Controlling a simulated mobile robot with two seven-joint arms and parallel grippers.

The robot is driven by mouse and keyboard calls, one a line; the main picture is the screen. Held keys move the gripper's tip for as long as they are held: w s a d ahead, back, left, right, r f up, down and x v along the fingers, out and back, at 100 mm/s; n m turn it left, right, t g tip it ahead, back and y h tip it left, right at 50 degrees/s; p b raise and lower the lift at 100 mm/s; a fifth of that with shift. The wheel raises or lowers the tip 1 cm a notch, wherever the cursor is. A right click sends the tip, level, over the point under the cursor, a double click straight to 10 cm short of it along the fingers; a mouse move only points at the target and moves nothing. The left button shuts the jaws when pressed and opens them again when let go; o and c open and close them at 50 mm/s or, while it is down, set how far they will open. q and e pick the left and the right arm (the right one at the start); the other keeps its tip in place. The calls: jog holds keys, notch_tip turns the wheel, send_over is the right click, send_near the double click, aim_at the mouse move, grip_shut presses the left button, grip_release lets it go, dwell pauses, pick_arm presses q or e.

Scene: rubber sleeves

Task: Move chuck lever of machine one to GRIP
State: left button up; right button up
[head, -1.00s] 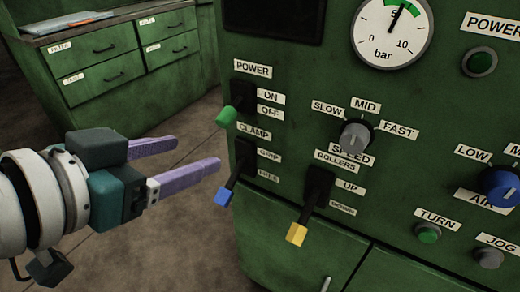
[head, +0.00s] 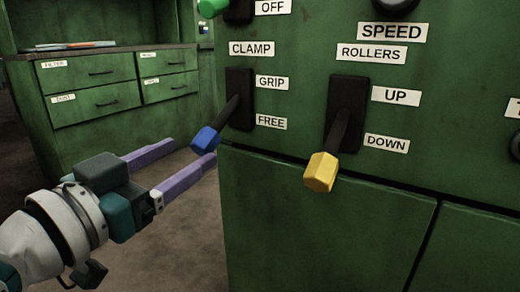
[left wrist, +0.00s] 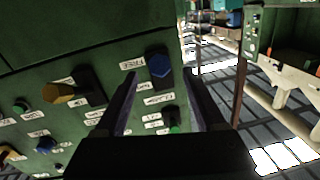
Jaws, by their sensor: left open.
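The lever labelled CLAMP, with a blue tip (head: 206,139), juts from a dark slot on the green machine (head: 300,210). It slants down and left, and its positions are labelled GRIP above and FREE below. My left gripper (head: 192,152) is open and empty, its purple fingers pointing at the blue tip from the left. In the left wrist view the blue tip (left wrist: 159,66) appears between my fingertips (left wrist: 161,75), beyond them. Contact cannot be told. My right gripper is not in view.
A yellow-tipped ROLLERS lever (head: 321,171), labelled UP and DOWN, is to the right. A green-tipped lever (head: 212,7) is above. Green drawers (head: 100,85) stand behind at the left. The floor between them and the machine is clear.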

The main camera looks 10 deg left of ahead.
aim_at(216, 138)
pick_arm(q)
jog(key=b+x, duration=0.3)
jog(key=x, duration=0.5)
jog(key=shift+w, duration=0.1)
jog(key=shift+w+d, duration=0.15)
jog(key=shift+w, duration=0.2)
jog(key=shift+c, duration=0.2)
grip_shut()
dwell(0.6)
